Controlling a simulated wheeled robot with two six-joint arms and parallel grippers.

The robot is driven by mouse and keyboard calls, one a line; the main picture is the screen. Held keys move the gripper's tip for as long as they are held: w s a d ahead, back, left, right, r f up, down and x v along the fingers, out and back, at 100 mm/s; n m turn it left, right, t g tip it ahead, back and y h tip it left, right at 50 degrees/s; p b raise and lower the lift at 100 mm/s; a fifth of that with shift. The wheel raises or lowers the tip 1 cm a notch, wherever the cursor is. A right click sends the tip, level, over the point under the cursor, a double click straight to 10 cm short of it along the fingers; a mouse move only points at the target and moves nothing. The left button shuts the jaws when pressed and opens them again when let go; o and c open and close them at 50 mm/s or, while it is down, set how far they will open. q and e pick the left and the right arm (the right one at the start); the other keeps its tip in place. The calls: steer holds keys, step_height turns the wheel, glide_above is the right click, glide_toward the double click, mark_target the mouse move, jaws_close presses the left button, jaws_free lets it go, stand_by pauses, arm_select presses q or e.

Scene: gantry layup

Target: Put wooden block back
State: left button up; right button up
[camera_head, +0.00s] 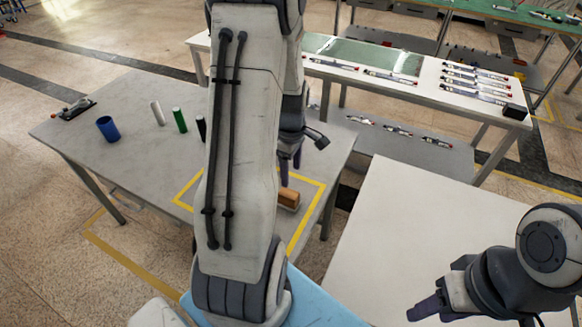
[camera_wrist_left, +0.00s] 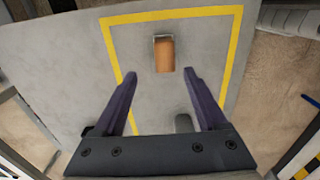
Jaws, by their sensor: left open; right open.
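The wooden block (camera_head: 288,198) lies on the grey table inside the yellow taped outline (camera_head: 319,200), partly hidden by my left arm in the head view. In the left wrist view the block (camera_wrist_left: 164,54) sits beyond the fingertips, roughly centred between them, with a grey end piece at its top. My left gripper (camera_head: 290,165) is above the table near the block; its fingers are open and empty in the left wrist view (camera_wrist_left: 160,75). My right gripper (camera_head: 425,309) is at the lower right over the white table, away from the block, with nothing visible in it.
On the grey table (camera_head: 90,135) stand a blue cup (camera_head: 107,128), a white cylinder (camera_head: 157,113), a green cylinder (camera_head: 179,120) and a dark one (camera_head: 201,127). A clamp-like tool (camera_head: 74,109) lies at the left corner. The white table (camera_head: 430,220) at right is mostly bare.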

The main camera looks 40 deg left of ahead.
arm_select(q)
steer(key=d+r+m, duration=0.4)
steer(key=d+m, duration=0.1)
steer(key=d, duration=0.3)
steer(key=d+r+m, duration=0.3)
steer(key=d+m, duration=0.3)
steer(key=d, duration=0.3)
steer(key=s+d+r+m, duration=0.2)
steer(key=s+d+m, duration=0.5)
steer(key=s+m, duration=0.1)
steer(key=s+d+r+m+h, duration=0.1)
steer(key=s+d+r+m, duration=0.2)
steer(key=s+d+m, duration=0.3)
steer(key=s+m, duration=0.2)
steer(key=m, duration=0.1)
steer(key=shift+s+d+r, duration=0.15)
steer(key=shift+s+d, duration=0.05)
steer(key=shift+d, duration=0.15)
